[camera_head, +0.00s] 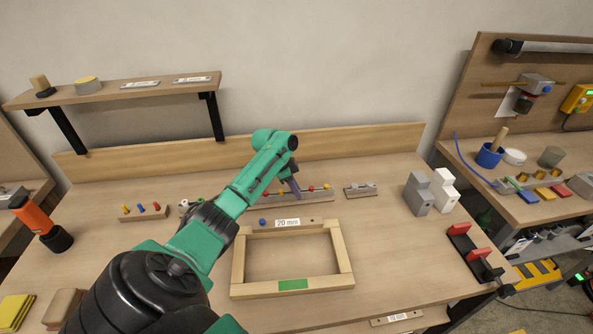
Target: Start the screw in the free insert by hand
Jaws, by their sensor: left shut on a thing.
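My left gripper (293,188) reaches in on a green arm and points down at a wooden strip (317,197) with small red and yellow heads on it. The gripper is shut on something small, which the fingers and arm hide. I cannot tell whether it is a screw. A second wooden strip (145,213) to the left carries yellow, blue and red heads. A strip labelled 20 mm (288,223) has a blue head (262,221) near its left end. I cannot pick out the free insert. My right gripper is not in view.
A wooden frame (343,262) with a green label lies in front of the strips. Grey and white blocks (418,194) stand to the right, near a black holder with red pads (471,247). An orange and black tool (37,220) is at left. Bare bench lies between frame and blocks.

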